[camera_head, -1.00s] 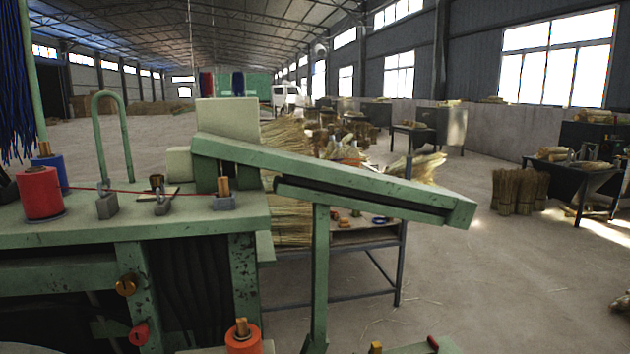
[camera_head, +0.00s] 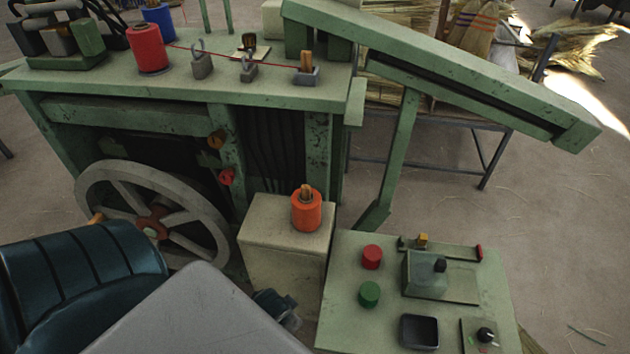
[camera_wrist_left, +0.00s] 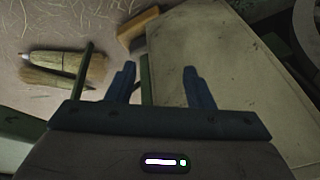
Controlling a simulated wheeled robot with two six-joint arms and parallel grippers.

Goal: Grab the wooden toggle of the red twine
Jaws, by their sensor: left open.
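The red twine spool (camera_head: 147,48) stands on the green machine top at the left in the head view. Its red twine (camera_head: 235,58) runs right, past two small grey guides, to the wooden toggle (camera_head: 306,62). The toggle is upright in a small grey holder (camera_head: 295,76) near the machine's right end. My left gripper (camera_wrist_left: 158,75) shows in the left wrist view with its two blue fingers apart and nothing between them. The toggle does not show in that view. My right gripper is not in view.
An orange spool (camera_head: 306,212) stands on a pale box (camera_head: 285,250) below. A control panel (camera_head: 345,295) with buttons is at front right. A blue spool (camera_head: 158,20) stands behind the red one.

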